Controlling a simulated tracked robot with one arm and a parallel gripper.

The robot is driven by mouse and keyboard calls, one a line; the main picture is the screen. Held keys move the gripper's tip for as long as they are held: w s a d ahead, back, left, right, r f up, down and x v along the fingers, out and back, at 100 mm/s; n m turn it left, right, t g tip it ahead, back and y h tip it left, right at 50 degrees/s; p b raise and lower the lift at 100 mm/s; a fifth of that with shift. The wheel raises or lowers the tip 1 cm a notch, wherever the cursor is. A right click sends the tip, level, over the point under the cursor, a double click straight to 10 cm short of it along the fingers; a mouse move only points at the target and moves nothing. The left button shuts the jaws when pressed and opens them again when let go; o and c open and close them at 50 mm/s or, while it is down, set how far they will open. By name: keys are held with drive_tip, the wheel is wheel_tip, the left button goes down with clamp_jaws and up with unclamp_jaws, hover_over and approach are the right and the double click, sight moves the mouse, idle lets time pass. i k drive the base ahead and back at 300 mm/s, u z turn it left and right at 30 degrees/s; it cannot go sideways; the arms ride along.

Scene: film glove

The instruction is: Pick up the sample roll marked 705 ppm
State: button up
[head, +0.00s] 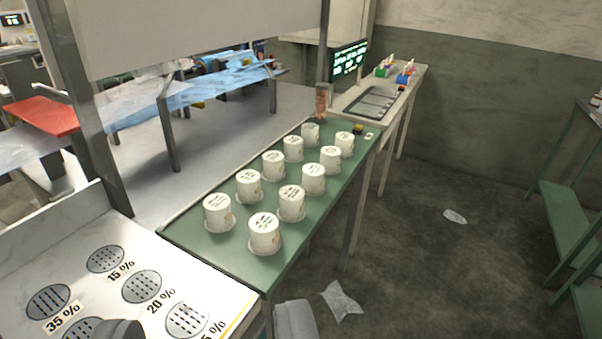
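Several white roll-like cylinders stand upright in two rows on a green-topped table (222,252). Each has black marks on its top, too small to read, so I cannot tell which is marked 705 ppm. The nearest ones are a front right cylinder (264,235) and a front left cylinder (218,213); others, such as a middle one (291,203) and a far one (345,144), stand behind. My gripper (208,327) shows only as two grey fingers at the bottom edge, wide apart, with nothing seen between them. It is on the near side, apart from the cylinders.
A white board (200,279) with dark patterned discs and percent labels lies at the front left. A grey post (83,110) rises at left. A lit screen (349,60) and side bench (410,85) stand behind. Clear film scraps (341,300) lie on the open floor; green shelving (562,215) is at right.

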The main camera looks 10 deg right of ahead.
sight(292, 148)
drive_tip(key=z, duration=1.15)
drive_tip(key=i, duration=2.05)
drive_tip(key=u, duration=0.6)
